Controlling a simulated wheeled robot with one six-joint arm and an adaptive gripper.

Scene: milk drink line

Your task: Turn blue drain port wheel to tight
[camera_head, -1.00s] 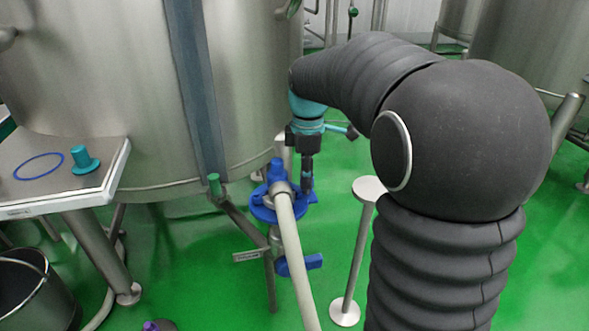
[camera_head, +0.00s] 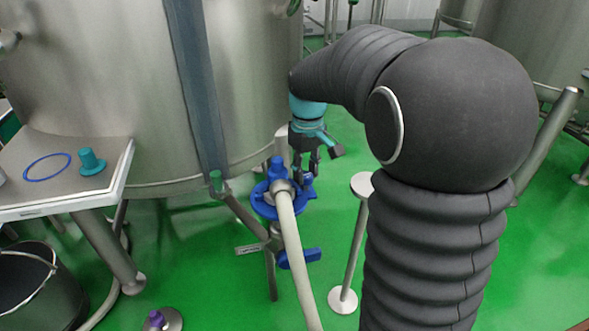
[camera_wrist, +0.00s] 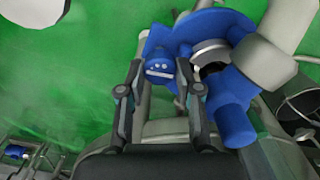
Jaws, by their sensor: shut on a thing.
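The blue drain port wheel (camera_head: 262,208) sits on the pipe fitting below the steel tank. A pale hose (camera_head: 293,240) runs down from the fitting in front of it. In the wrist view the blue wheel (camera_wrist: 212,24) fills the top right, around a metal collar. A blue knob (camera_wrist: 160,62) at its near side stands between the two dark fingers of my gripper (camera_wrist: 160,76). My gripper (camera_head: 307,172) comes down from above at the wheel's right side and is shut on this knob. The fingers partly hide where they touch it.
A blue valve handle (camera_head: 299,258) sits lower on the pipe. A steel post (camera_head: 349,270) stands to the right. A steel table (camera_head: 75,192) with a blue ring (camera_head: 47,167) and a teal part (camera_head: 91,162) is at left, above a bucket (camera_head: 33,292). Green floor lies open around.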

